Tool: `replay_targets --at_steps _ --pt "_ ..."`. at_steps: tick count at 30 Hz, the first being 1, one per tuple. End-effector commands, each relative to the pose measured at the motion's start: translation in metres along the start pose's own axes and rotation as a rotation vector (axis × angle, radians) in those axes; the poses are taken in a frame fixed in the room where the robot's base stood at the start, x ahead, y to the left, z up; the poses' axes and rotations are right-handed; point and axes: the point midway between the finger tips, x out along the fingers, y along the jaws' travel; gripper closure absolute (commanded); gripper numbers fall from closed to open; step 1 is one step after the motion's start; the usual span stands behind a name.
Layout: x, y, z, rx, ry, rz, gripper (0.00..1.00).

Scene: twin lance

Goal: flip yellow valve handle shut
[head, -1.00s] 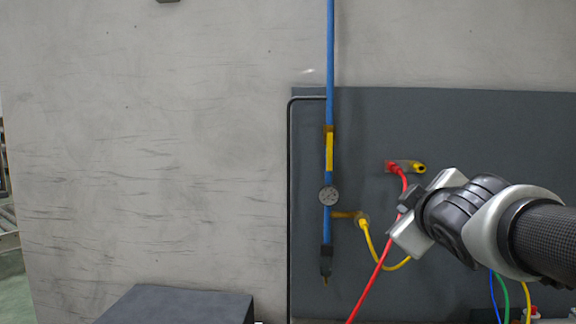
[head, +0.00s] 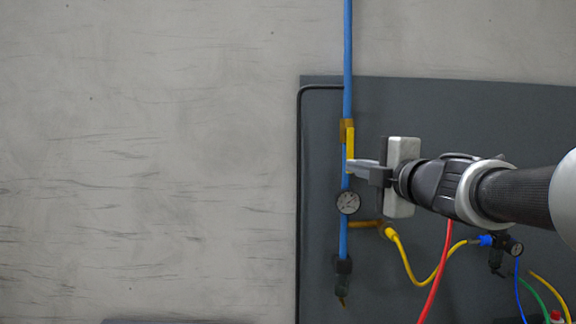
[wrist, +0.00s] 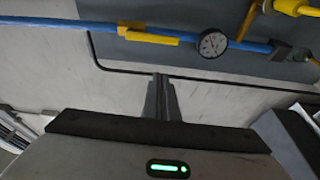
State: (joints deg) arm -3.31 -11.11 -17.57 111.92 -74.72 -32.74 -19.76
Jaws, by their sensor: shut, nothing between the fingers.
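The yellow valve handle (head: 351,146) lies along the blue vertical pipe (head: 347,60), hanging down from the brass valve body (head: 347,128). It also shows in the wrist view (wrist: 150,39), lengthwise on the pipe. My gripper (head: 352,166) is shut and empty, coming from the right, with its fingertips at the lower end of the handle in the head view. In the wrist view the shut fingers (wrist: 160,80) point toward the pipe, with a gap in the picture below the handle. I cannot tell whether they touch it.
A round pressure gauge (head: 348,202) sits on the pipe just below the fingers. A brass side outlet (head: 364,224) with a yellow hose (head: 412,275) lies lower right. A red hose (head: 436,272) passes below my wrist. The concrete wall (head: 150,150) at left is clear.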

Motion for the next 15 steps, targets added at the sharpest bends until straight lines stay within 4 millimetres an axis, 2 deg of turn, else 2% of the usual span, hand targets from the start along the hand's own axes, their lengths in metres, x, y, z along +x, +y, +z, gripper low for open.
replay_targets --at_steps 15 --pt "0.0031 -0.0029 -0.0047 -0.035 0.031 -0.006 1.00"
